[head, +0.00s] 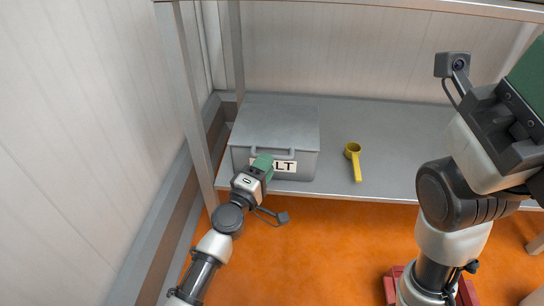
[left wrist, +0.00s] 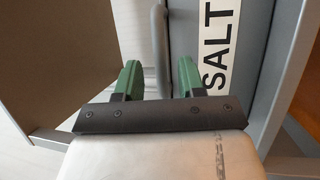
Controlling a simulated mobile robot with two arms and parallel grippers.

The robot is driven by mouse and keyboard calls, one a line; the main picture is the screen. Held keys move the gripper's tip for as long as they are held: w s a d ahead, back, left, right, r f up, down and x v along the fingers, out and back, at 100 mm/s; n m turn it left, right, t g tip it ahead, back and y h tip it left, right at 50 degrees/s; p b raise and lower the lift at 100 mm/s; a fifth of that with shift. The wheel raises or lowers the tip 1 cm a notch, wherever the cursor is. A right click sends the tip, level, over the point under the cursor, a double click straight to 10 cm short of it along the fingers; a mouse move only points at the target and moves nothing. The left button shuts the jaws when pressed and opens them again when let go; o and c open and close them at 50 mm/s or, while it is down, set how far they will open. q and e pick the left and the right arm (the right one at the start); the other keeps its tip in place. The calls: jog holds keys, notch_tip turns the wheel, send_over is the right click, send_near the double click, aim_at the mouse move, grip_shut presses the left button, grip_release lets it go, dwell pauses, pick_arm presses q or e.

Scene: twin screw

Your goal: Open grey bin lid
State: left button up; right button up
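The grey bin (head: 302,165) stands on the left part of a grey shelf, with its lid (head: 280,120) shut. A bar handle (head: 291,151) runs along its upper front, above a white label ending in "LT". In the left wrist view the label (left wrist: 216,45) reads "SALT", and the handle (left wrist: 159,45) lies beyond and between my fingers. My left gripper (head: 262,162) is at the bin's front, by the handle's left end. Its two green fingers (left wrist: 158,75) are apart with nothing between their tips. My right gripper (head: 530,85) is raised at the right, partly cut off; its fingers' state is unclear.
A yellow scoop (head: 354,160) lies on the shelf (head: 390,150) right of the bin. A shelf post (head: 190,95) stands left of the bin, near my left arm. A red object (head: 393,283) is on the orange floor. The shelf's middle is mostly clear.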

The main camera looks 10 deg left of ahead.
pick_arm(q)
jog(key=shift+x, duration=1.8)
grip_shut()
